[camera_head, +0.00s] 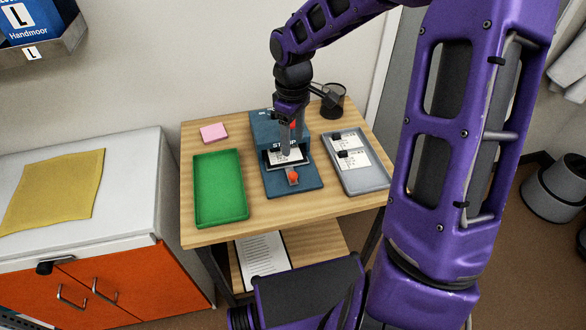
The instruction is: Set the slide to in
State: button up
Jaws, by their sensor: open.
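The blue device (262,128) stands at the back middle of the wooden table on a blue base, with partly hidden white lettering on its front. A grey slide with an orange-red knob (293,176) shows at its front, over the base. A white card with dark print (277,157) lies in the device's opening behind the knob. My gripper (286,152) points down in front of the device, above the card and behind the knob, apart from the knob. It is open, with nothing seen in it. It hides part of the device's front and a second red part.
A green tray (221,219) lies left of the device and a grey tray (372,185) with white cards and black clips lies right. A pink block (213,132) and a dark lamp-like object (332,98) are at the back. A white cabinet (120,190) stands left.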

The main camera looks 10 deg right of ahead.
aim_at(293, 174)
notch_tip(293, 174, down, 11)
jog(key=shift+f+b, duration=0.2)
jog(key=shift+b, duration=0.4)
grip_shut()
dwell(1.1)
